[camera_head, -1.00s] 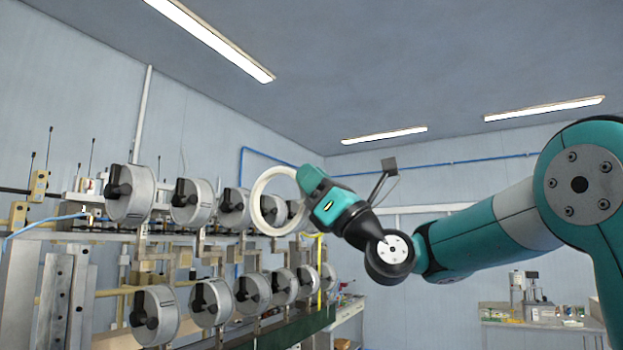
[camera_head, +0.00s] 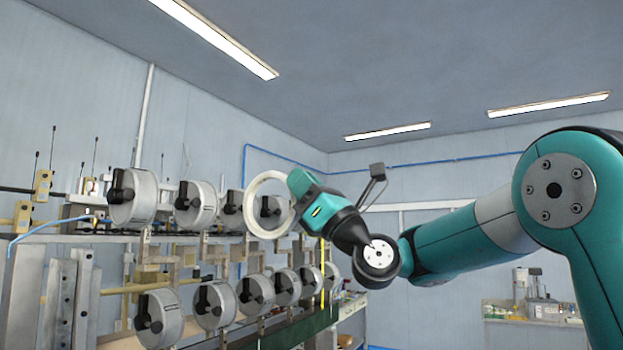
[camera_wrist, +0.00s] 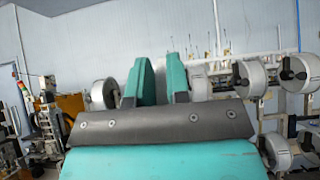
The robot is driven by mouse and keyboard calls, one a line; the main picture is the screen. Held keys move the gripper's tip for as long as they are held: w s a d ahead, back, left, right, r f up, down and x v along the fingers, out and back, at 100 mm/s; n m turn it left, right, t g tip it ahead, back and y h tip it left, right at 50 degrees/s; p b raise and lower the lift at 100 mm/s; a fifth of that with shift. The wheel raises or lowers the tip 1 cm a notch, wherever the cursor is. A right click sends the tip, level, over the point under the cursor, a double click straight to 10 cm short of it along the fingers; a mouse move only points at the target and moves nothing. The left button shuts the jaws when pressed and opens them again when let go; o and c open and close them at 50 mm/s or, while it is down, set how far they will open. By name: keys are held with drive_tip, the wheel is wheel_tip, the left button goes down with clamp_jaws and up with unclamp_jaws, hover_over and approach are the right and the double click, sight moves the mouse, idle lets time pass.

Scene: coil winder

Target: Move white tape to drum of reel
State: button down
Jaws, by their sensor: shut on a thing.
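The white tape (camera_head: 248,206) is a ring held upright by my gripper (camera_head: 293,184), which is shut on its right side in the head view. Through the ring, one grey drum of a reel (camera_head: 269,208) in the upper row shows behind it; how far apart they are, I cannot tell. In the wrist view my gripper (camera_wrist: 162,80) shows two teal fingers with a narrow gap. I cannot make out the tape there. Other upper-row reels (camera_head: 195,205) stand to the left of the ring in the head view.
A lower row of reels (camera_head: 213,304) runs beneath the upper one on the winder frame. A yellow upright bar (camera_head: 322,270) stands below my gripper in the picture. A bench with equipment (camera_head: 530,311) is at the right back. Upper space right of the reels looks open.

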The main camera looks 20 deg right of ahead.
sight(251, 198)
drive_tip(key=shift+w+a+p, duration=0.8)
drive_tip(key=shift+w+a, duration=0.1)
drive_tip(key=shift+w, duration=0.3)
drive_tip(key=shift+w+a+p, duration=0.8)
drive_tip(key=shift+w+a, duration=0.1)
drive_tip(key=shift+w, duration=0.3)
drive_tip(key=shift+w+a+r+p, duration=0.1)
drive_tip(key=shift+w+a+p, duration=0.75)
drive_tip(key=shift+w, duration=0.25)
drive_tip(key=shift+w+a, duration=0.75)
drive_tip(key=shift+w, duration=0.3)
drive_tip(key=shift+w+a, duration=0.7)
drive_tip(key=shift+w, duration=0.35)
drive_tip(key=shift+w+d, duration=0.1)
drive_tip(key=shift+w+d, duration=0.65)
drive_tip(key=shift+d, duration=0.2)
drive_tip(key=shift+w+d, duration=0.6)
drive_tip(key=shift+d, duration=0.25)
drive_tip(key=shift+w+d, duration=0.15)
drive_tip(key=shift+d, duration=0.05)
